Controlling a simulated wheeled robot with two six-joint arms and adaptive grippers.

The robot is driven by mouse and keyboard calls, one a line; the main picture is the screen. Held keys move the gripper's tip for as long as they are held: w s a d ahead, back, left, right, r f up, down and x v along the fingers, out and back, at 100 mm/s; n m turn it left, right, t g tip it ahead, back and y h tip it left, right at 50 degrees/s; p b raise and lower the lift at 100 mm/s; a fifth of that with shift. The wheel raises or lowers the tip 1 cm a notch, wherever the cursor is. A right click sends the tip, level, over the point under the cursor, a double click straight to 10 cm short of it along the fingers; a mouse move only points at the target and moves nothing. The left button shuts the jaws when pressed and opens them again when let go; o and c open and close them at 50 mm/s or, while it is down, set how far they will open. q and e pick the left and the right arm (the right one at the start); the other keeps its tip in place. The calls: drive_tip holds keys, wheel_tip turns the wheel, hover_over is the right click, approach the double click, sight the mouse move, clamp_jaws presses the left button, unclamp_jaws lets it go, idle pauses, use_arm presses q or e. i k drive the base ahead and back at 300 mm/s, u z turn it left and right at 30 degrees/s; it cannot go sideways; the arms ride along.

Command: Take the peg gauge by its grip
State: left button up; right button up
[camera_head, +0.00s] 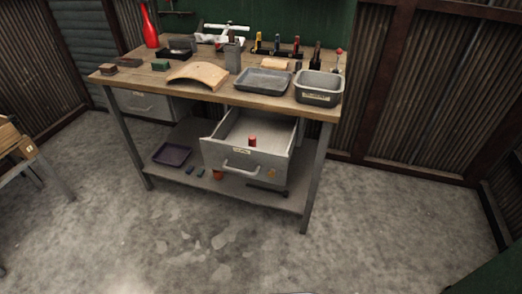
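I cannot tell for sure which thing is the peg gauge. A small upright red cylinder (252,142) shows in the open drawer (245,160) of the workbench; its lower part is hidden by the drawer front. A thin upright piece with a red top (339,51) stands at the back right of the bench top. Both are too small to make out a grip. Neither of my grippers is in view.
The wooden workbench (225,96) bears a grey bin (319,88), a dark tray (262,82), a curved wooden piece (199,74) and a red bottle (149,25). The concrete floor (200,245) in front is clear.

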sight(252, 139)
drive_tip(key=z, duration=1.5)
drive_tip(key=i, duration=1.2)
drive_tip(key=u, duration=1.4)
